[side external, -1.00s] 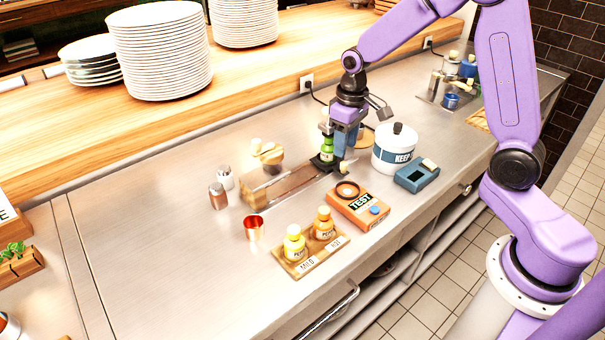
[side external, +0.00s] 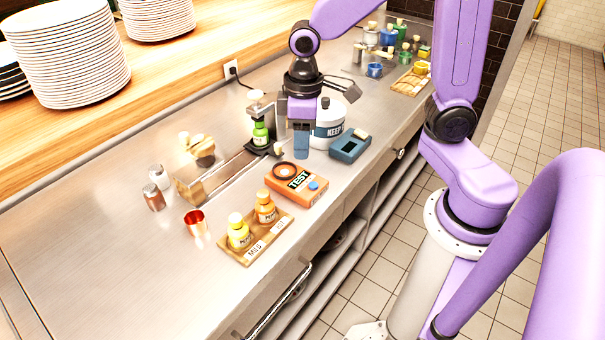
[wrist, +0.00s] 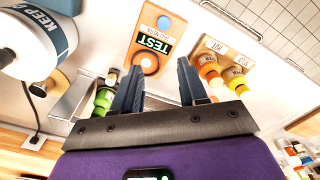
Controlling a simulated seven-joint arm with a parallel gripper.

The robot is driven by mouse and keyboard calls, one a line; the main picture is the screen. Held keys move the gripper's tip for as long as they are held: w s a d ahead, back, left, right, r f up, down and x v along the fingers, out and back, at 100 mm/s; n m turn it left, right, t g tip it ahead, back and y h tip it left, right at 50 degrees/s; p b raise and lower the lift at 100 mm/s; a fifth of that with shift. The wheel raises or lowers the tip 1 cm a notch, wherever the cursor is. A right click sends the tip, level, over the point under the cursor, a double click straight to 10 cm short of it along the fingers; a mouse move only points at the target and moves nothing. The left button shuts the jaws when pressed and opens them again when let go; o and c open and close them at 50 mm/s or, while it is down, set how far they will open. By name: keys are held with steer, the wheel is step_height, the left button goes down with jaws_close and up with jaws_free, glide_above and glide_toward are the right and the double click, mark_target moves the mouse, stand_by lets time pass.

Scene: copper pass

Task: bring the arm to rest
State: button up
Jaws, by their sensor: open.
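My gripper (side external: 301,148) is above the steel counter (side external: 110,250), in front of the white pot and to the right of a green bottle (side external: 260,134). In the wrist view its two blue fingers (wrist: 160,85) stand apart with nothing held between them. The green bottle stands upright in a small holder at the end of a rail-like tray (side external: 215,178), and it also shows in the wrist view (wrist: 104,98), left of the fingers.
An orange TEST box (side external: 297,183), a blue device (side external: 350,146) and a white KEEP pot (side external: 328,126) are close by. Two yellow-orange bottles stand on a wooden board (side external: 256,245). The front-left counter is clear.

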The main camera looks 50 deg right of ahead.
steer(key=s+d+r+n, duration=0.1)
steer(key=s+n, duration=0.4)
steer(key=s, duration=1.2)
steer(key=shift+d+r+n, duration=0.3)
steer(key=shift+d+r, duration=0.05)
steer(key=shift+r, duration=0.2)
